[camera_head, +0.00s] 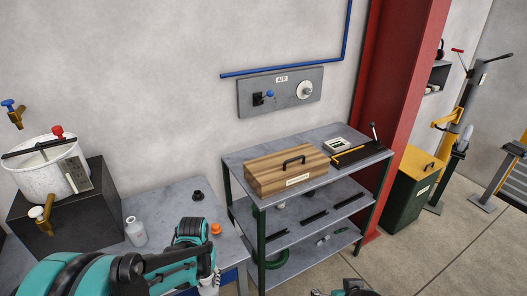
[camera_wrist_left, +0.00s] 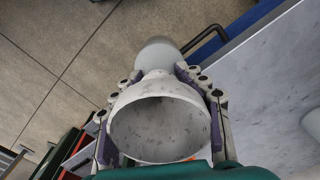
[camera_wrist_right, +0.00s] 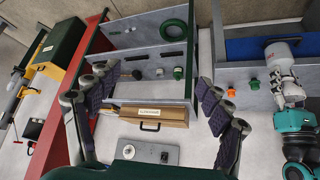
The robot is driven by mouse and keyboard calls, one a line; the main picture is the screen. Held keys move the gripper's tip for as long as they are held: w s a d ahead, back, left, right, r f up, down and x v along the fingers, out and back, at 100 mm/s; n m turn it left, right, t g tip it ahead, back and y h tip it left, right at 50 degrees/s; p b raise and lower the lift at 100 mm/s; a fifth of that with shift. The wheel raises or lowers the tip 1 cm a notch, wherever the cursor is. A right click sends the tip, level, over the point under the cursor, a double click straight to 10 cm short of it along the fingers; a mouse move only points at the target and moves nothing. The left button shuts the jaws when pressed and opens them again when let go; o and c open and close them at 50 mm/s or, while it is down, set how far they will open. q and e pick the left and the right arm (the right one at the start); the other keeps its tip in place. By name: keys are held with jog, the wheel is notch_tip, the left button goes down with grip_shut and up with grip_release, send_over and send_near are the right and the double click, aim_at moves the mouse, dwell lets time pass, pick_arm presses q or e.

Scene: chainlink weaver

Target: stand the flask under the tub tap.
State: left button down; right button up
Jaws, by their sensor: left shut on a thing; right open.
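The white tub (camera_head: 42,178) stands on a black block (camera_head: 88,210) at the left. A brass tap (camera_head: 42,212) with a white handle is low on its front. My left gripper (camera_head: 208,276) is shut on a pale flask-like vessel (camera_wrist_left: 158,128), right of the tub and near the bench's front edge. The left wrist view shows its wide round end and a narrower waist; the head view mostly hides it. A small white bottle (camera_head: 135,232) stands on the bench right of the block. My right gripper (camera_wrist_right: 155,82) is open and empty.
The grey bench (camera_head: 172,205) carries a dark round fitting (camera_head: 198,196) and an orange cap (camera_head: 215,229). A shelf unit (camera_head: 244,160) with a wooden box (camera_head: 286,172) stands to the right. A second brass tap (camera_head: 15,118) with a blue handle is on the wall above the tub.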

pick_arm(q)
notch_tip(320, 180, down, 4)
jog(key=b, duration=0.3)
pick_arm(e)
notch_tip(320, 180, down, 4)
